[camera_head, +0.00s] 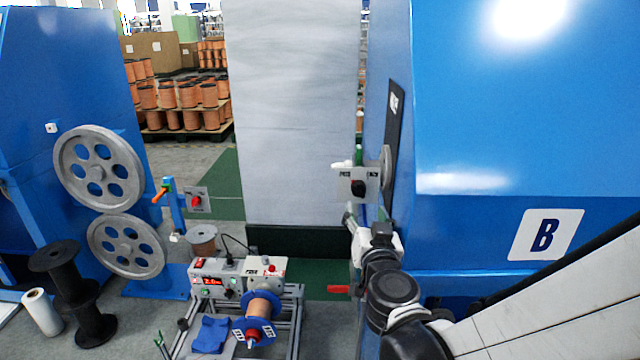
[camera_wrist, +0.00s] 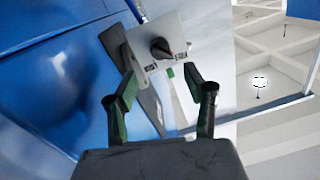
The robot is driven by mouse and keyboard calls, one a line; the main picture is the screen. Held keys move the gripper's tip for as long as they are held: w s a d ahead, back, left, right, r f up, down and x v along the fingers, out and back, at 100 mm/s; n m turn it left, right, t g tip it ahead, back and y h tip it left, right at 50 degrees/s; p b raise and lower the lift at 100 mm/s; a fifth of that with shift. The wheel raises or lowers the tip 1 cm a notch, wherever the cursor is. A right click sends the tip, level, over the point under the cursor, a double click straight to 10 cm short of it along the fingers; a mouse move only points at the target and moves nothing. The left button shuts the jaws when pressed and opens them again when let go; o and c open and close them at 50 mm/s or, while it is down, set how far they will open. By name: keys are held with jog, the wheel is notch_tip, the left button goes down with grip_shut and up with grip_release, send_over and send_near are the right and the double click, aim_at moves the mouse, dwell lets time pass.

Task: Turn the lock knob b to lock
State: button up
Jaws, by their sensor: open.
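The lock knob b (camera_wrist: 160,48) is a black rotary knob on a pale plate (camera_wrist: 178,38) with small dark labels at either side. In the head view the black knob (camera_head: 358,187) sits on its grey plate beside the blue machine marked B (camera_head: 545,235). My gripper (camera_wrist: 157,72) is open, with its dark green fingers spread. In the wrist view the knob lies between and beyond the fingertips. The left fingertip overlaps the plate's edge in the picture; I cannot tell whether it touches. Nothing is held.
A red knob (camera_head: 196,201) on another plate stands at the left, near two grey pulleys (camera_head: 100,167). A bench device with a copper spool (camera_head: 259,306) stands below. A tall grey panel (camera_head: 295,120) rises behind. The blue machine's wall is close beside my gripper.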

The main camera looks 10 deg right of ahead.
aim_at(360, 193)
jog(key=w, duration=0.3)
jog(key=w+b, duration=0.1)
jog(key=w, duration=0.2)
jog(key=w+d, duration=0.1)
jog(key=w, duration=0.2)
jog(key=shift+w+d, duration=0.1)
